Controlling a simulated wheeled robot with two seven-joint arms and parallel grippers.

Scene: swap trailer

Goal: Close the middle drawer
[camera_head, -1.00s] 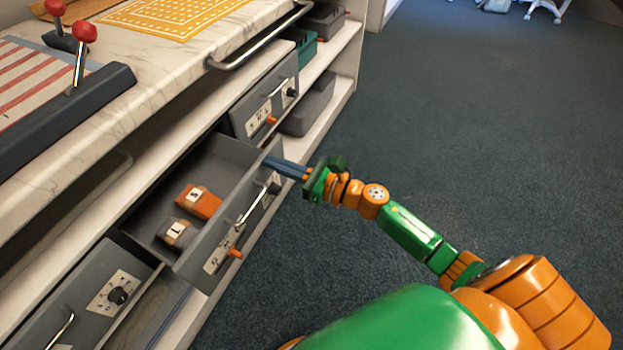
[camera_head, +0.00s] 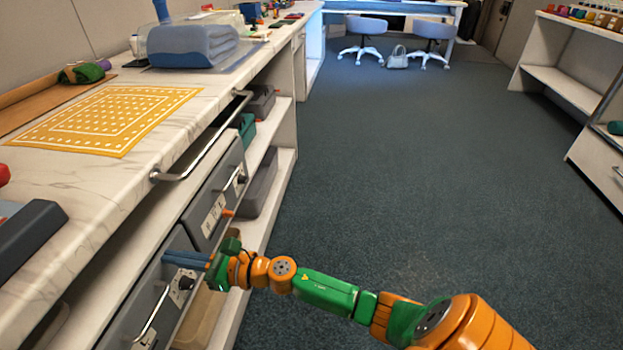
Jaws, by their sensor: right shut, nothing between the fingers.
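The middle drawer (camera_head: 130,312) shows at the lower left in the head view, with a grey front and a silver bar handle. Its front now looks about level with the neighbouring drawer front (camera_head: 213,198), and no open interior shows. My right gripper (camera_head: 187,259) is shut and empty. Its blue-grey fingers lie against the upper far corner of the middle drawer's front, and look to be touching it. My left gripper is not in view.
The marble counter (camera_head: 120,185) with a metal rail (camera_head: 205,140) runs above the drawers. A yellow patterned mat (camera_head: 105,118) lies on it. Grey bins (camera_head: 260,183) sit on the open shelves beyond. The dark carpet (camera_head: 400,170) to the right is clear.

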